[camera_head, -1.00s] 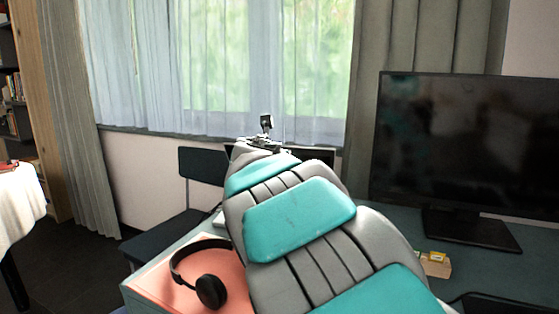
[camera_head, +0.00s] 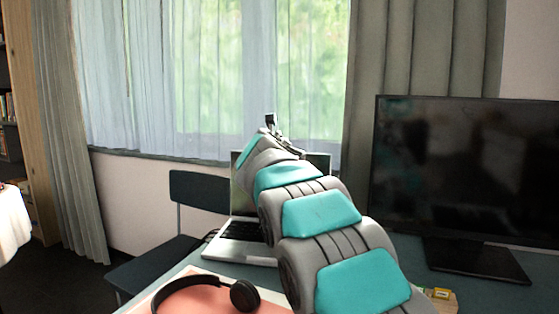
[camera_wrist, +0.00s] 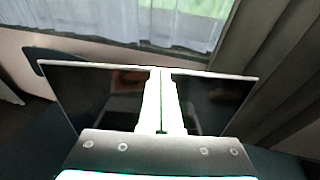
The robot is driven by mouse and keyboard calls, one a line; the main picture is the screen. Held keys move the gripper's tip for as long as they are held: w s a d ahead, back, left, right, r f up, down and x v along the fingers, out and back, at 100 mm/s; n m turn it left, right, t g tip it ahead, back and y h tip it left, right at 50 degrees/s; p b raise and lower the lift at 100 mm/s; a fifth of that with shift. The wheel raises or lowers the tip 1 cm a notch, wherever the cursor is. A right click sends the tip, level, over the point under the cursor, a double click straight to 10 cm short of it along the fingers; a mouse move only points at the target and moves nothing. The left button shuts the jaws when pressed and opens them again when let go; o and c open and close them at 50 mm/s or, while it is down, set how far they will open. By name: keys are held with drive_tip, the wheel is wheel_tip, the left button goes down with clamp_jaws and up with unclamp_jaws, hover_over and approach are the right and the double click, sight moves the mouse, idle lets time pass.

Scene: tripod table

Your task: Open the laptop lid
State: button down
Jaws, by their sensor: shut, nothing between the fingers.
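A silver laptop (camera_head: 243,253) stands on the desk behind my arm, with its lid (camera_head: 318,162) raised and its dark screen showing. Part of its keyboard shows left of my arm; the rest is hidden. In the wrist view the dark screen (camera_wrist: 95,95) fills the middle, with its pale top edge running across. My gripper (camera_wrist: 162,72) is shut and empty, its two fingers side by side in front of the screen, tips near the top edge. I cannot tell whether they touch the lid.
A black monitor (camera_head: 465,170) stands on the desk at the right, with a small yellow-topped box (camera_head: 441,294) in front of it. Black headphones (camera_head: 243,296) lie on a coral surface (camera_head: 208,301) at the front. A dark chair (camera_head: 198,190) is at the left.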

drive_tip(key=shift+x, duration=1)
drive_tip(key=shift+r, duration=0.1)
